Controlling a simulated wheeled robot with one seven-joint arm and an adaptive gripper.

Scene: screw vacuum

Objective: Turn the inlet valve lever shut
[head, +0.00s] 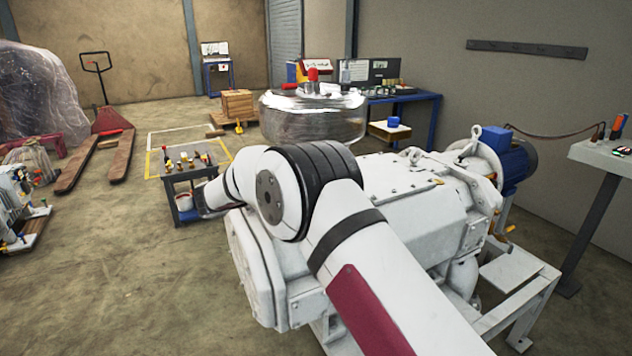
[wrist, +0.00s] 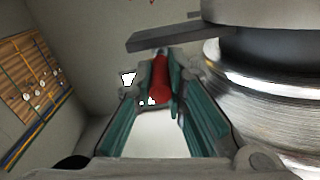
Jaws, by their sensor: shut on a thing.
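In the wrist view, my gripper (wrist: 163,98) has a red lever grip (wrist: 160,75) between its teal-lined fingers and is shut on it. A flat dark grey bar (wrist: 165,37) shows just beyond the grip and runs right toward a round metal fitting (wrist: 262,75). In the head view, a large white pump housing (head: 405,205) stands behind my arm. My arm hides part of the housing, and the gripper and lever cannot be made out there.
A small cart (head: 188,175) with several items stands left of my arm. A plastic-wrapped drum (head: 315,122) is behind the pump. A blue motor (head: 515,158) sits at the pump's right end. Floor at the left front is open. A pallet jack (head: 108,150) stands farther left.

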